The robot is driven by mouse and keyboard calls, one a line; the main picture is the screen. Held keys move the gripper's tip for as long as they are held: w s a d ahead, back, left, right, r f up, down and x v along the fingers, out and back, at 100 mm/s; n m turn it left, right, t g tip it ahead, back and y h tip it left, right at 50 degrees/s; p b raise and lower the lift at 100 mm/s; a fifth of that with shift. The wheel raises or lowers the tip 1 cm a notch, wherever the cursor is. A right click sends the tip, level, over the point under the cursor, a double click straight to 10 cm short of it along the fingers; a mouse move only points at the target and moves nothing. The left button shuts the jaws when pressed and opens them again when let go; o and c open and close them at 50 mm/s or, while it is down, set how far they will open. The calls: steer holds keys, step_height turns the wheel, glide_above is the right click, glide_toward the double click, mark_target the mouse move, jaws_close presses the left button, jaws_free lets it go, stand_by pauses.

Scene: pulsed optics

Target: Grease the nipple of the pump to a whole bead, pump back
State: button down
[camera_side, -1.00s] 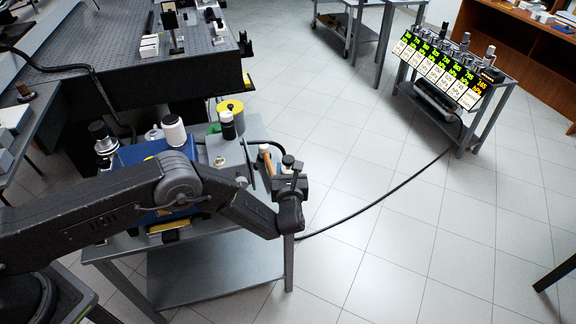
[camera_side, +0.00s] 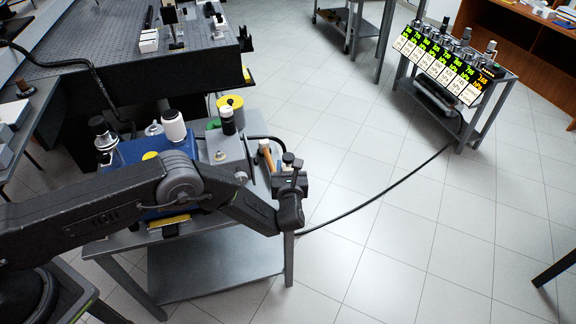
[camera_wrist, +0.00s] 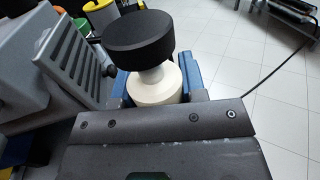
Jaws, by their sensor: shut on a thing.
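My gripper (camera_side: 290,180) is at the front right corner of the small grey table. In the wrist view my gripper (camera_wrist: 158,90) is shut on a white body with a round black cap (camera_wrist: 153,34), which may be the grease pump. Blue pieces flank the white body on both sides. Its lower part is hidden behind my gripper. A blue machine (camera_side: 130,152), likely the pump with the nipple, stands on the table, left of my gripper and partly behind my arm. I cannot make out the nipple or any grease bead.
A black cable (camera_side: 385,192) runs over the floor to a cart of displays (camera_side: 440,64).

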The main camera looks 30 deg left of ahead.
steer(key=shift+f, duration=0.2)
steer(key=shift+f, duration=0.25)
steer(key=shift+f, duration=0.15)
steer(key=shift+f, duration=0.15)
steer(key=c, duration=0.6)
jaws_free()
steer(key=shift+f, duration=0.15)
steer(key=s+d+r, duration=0.4)
steer(key=s+d, duration=0.3)
steer(key=s, duration=0.5)
